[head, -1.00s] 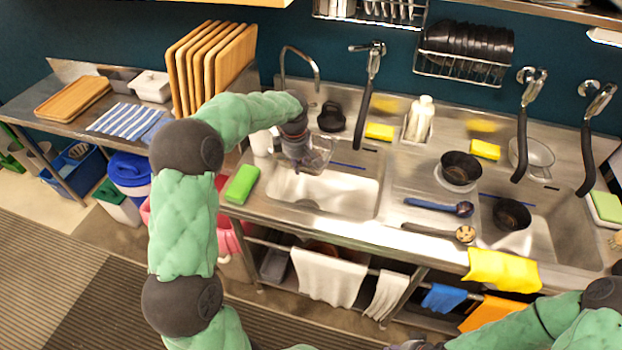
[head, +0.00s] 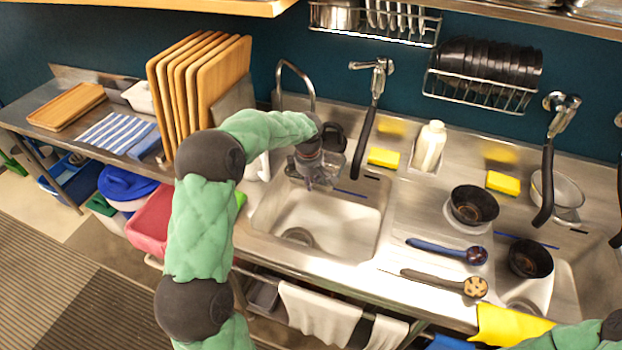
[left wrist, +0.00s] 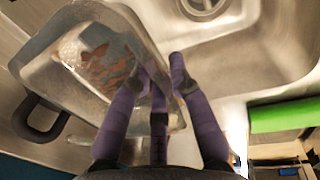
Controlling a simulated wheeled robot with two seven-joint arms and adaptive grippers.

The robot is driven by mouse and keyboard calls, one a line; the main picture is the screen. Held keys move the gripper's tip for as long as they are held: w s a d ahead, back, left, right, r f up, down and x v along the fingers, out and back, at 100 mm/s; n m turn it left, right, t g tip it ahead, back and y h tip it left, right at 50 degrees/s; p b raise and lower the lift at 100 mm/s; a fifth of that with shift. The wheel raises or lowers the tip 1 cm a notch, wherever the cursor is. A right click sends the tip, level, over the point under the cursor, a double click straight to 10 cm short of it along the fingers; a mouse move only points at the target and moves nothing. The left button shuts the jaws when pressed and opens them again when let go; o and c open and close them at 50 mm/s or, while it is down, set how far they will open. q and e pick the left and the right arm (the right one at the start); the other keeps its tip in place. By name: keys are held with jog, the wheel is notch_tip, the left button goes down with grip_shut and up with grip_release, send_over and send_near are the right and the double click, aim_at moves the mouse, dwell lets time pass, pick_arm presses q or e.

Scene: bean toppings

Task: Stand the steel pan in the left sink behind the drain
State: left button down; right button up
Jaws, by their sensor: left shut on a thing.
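My left gripper (head: 314,178) is shut on the steel pan (head: 334,164) at the back of the left sink (head: 335,222). In the left wrist view the purple fingers (left wrist: 160,80) grip the rim of the pan (left wrist: 62,62). The pan is a see-through-looking, shiny rectangular pan with brown residue inside, and it is tilted. The drain (head: 298,236) is on the sink floor, nearer the front; it also shows at the top of the left wrist view (left wrist: 203,4). I cannot tell whether the pan touches the sink. My right gripper is out of view.
A tap (head: 312,85) rises behind the sink. A dark round object (head: 334,134) stands on the back ledge near the pan. A green sponge (left wrist: 285,115) lies at the sink's side. Yellow sponge (head: 383,157) and soap bottle (head: 430,145) stand to the right. The sink floor is clear.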

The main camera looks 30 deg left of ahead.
pick_arm(q)
jog(key=d+f+b, duration=0.1)
jog(key=f+b, duration=0.3)
jog(key=f, duration=0.2)
jog(key=d+f+b, duration=0.2)
jog(key=f+b, duration=0.1)
jog(key=f, duration=0.4)
jog(key=w+d+f+b, duration=0.1)
jog(key=d+f+b, duration=0.1)
jog(key=f+b, duration=0.2)
notch_tip(320, 180, down, 2)
jog(key=shift+f+b, duration=0.25)
jog(key=shift+b, duration=0.1)
jog(key=shift+w+f+b, duration=0.1)
jog(key=shift+f+b, duration=0.55)
jog(key=shift+f, duration=0.2)
jog(key=shift+f+b, duration=0.65)
jog(key=shift+f, duration=0.2)
jog(key=c, duration=1.1)
grip_release()
jog(key=r, duration=0.4)
jog(key=s+r, duration=0.1)
jog(key=r, duration=0.7)
jog(key=shift+s+d, duration=0.15)
jog(key=shift+s, duration=0.15)
